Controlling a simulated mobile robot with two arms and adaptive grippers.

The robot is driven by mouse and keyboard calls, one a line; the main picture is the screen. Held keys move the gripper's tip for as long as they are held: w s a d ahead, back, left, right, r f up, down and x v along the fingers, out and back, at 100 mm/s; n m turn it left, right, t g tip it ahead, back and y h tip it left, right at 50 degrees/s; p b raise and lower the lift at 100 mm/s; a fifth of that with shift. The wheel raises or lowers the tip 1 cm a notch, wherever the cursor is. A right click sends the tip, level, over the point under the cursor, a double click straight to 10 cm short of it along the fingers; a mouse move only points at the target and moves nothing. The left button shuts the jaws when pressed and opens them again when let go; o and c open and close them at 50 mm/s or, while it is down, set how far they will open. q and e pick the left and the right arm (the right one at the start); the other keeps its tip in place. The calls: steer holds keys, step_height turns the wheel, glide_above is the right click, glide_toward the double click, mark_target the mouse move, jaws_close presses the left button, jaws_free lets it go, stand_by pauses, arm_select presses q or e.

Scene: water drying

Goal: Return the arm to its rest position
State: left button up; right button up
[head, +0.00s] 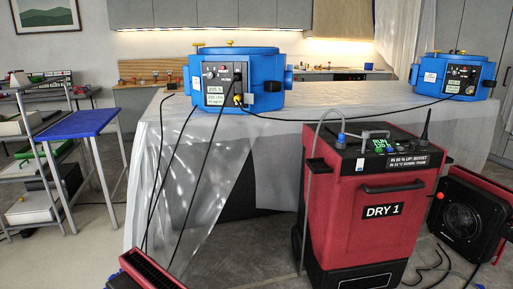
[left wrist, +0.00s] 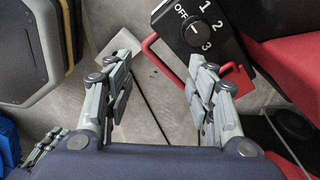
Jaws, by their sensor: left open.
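My left gripper (left wrist: 160,70) is open and empty in the left wrist view, its two grey-green fingers spread apart above the grey floor. Neither gripper shows in the head view. In the left wrist view, grey-green jointed links (left wrist: 45,148) at the lower left look like part of my right gripper; whether its jaws are open cannot be made out. A black control panel (left wrist: 200,32) with a dial marked OFF, 1, 2, 3 and a red tubular frame (left wrist: 152,42) lie beyond the left fingertips, with no clear contact.
The red DRY 1 machine (head: 375,225) stands before a sheet-covered table (head: 330,100) bearing two blue units (head: 262,75) (head: 425,75). A black-fronted red blower (head: 463,218) is at right. A blue-topped stand (head: 78,122) and shelves are at left. Black cables hang and trail.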

arm_select(q)
steer(key=s+a+f+n+p, duration=0.4)
steer(key=s+f+p, duration=0.1)
steer(key=s, duration=0.8)
steer(key=s+a+f+n+p, duration=0.3)
steer(key=s+f+n+p, duration=0.2)
steer(key=s, duration=0.7)
steer(key=s+a+f+n+y+p, duration=0.1)
steer(key=s+a+f+n+p, duration=0.3)
steer(key=s, duration=0.9)
steer(key=shift+s+a+f+n+p, duration=0.35)
steer(key=shift+f+p, duration=0.1)
steer(key=shift+p, duration=1.35)
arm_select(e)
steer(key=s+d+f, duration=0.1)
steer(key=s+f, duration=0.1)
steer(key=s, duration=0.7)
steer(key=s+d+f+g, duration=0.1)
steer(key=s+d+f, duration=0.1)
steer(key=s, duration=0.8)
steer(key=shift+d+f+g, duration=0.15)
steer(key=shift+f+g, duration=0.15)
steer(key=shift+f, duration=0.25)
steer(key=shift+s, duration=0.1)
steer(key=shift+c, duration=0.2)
